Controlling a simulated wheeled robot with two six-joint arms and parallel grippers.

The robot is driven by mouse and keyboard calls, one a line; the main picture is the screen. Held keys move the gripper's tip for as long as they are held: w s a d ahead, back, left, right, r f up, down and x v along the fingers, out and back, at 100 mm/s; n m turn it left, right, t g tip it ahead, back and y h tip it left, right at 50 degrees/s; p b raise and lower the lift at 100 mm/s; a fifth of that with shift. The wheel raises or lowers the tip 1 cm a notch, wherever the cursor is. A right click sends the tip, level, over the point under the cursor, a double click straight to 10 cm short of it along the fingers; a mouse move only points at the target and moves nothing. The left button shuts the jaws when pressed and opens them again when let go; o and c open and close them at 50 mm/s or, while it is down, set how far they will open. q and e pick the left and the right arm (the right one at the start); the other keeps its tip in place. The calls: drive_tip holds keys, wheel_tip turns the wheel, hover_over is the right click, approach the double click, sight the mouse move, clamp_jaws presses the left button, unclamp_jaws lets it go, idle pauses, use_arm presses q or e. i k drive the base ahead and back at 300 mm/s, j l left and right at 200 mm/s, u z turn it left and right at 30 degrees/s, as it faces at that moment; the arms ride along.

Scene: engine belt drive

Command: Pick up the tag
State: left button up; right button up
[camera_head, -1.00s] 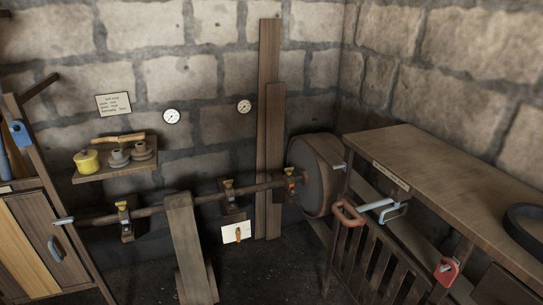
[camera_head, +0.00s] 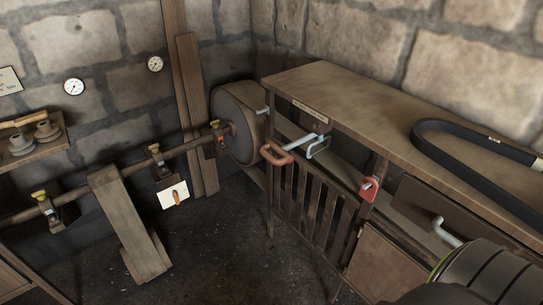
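A small red tag-like piece (camera_head: 369,188) with a pale mark hangs on the post at the right end of the slatted gate. A white card (camera_head: 173,195) with an orange piece on it hangs below the shaft's middle bearing. I cannot tell for certain which of the two is the tag. Neither gripper shows. A dark rounded segment with a green ring at the lower right looks like part of my arm; its gripper is out of view.
A wooden bench (camera_head: 340,98) with a black belt (camera_head: 450,165) on it stands at right. The slatted gate (camera_head: 315,205) has a red handle (camera_head: 277,153) and grey latch bar. A shaft (camera_head: 185,145) runs to a large drum (camera_head: 238,122). A slanted beam (camera_head: 127,225) stands in front.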

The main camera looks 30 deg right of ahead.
sight(369, 195)
drive_tip(key=z, duration=1.8)
